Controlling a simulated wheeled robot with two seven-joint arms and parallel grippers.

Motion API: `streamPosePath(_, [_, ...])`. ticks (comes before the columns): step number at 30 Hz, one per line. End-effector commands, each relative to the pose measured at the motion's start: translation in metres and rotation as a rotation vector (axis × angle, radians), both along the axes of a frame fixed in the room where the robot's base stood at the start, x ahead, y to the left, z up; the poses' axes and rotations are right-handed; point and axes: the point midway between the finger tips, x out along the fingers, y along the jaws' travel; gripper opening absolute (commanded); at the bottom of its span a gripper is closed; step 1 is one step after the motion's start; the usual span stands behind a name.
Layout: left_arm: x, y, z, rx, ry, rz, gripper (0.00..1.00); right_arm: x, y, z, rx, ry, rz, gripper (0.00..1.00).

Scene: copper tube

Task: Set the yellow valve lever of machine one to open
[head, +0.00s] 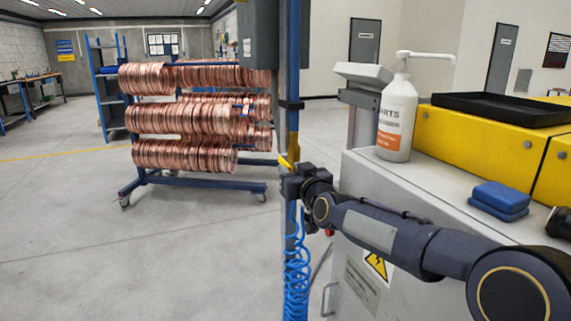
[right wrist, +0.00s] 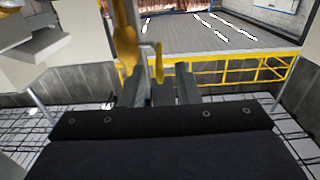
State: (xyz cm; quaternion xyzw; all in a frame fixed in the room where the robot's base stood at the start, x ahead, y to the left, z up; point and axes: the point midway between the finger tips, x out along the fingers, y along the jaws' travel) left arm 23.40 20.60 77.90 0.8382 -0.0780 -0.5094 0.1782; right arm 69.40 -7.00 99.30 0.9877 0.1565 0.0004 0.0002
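The yellow valve lever (head: 286,162) shows as a small yellow piece on the blue and grey post in the head view, just above my right gripper (head: 288,174). In the right wrist view, a yellow valve part (right wrist: 125,45) stands upright at upper left. A thin yellow lever end (right wrist: 158,62) hangs near the fingertips of my right gripper (right wrist: 160,82). The two dark fingers are apart, with the lever end in line with the gap between them. I cannot tell whether either finger touches it. My left gripper is not in view.
A blue coiled hose (head: 297,270) hangs beside the post (head: 289,75). A grey cabinet (head: 400,190) carries a white pump bottle (head: 397,105) and blue cloths (head: 499,198). A rack of copper coils (head: 195,115) stands behind at left. The floor at left is clear.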

Motion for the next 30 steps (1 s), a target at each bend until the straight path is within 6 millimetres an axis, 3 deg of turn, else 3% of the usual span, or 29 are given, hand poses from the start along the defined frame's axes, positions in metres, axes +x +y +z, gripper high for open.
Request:
streamPosePath(3, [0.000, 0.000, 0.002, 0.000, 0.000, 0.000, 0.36, 0.020, 0.006, -0.001, 0.000, 0.000, 0.000, 0.29])
streamPosePath(9, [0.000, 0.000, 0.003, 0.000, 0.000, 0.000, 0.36, 0.038, 0.012, 0.000, 0.000, 0.000, 0.000, 0.29])
streamPosePath(19, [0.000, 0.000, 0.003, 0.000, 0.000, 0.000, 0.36, 0.042, 0.013, 0.000, 0.000, 0.001, 0.000, 0.29])
streamPosePath(26, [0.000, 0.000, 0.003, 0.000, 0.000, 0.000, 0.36, 0.041, 0.013, 0.000, 0.000, 0.000, 0.000, 0.00])
streamPosePath(30, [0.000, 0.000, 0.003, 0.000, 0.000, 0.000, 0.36, 0.041, 0.013, 0.000, 0.000, 0.000, 0.000, 0.00])
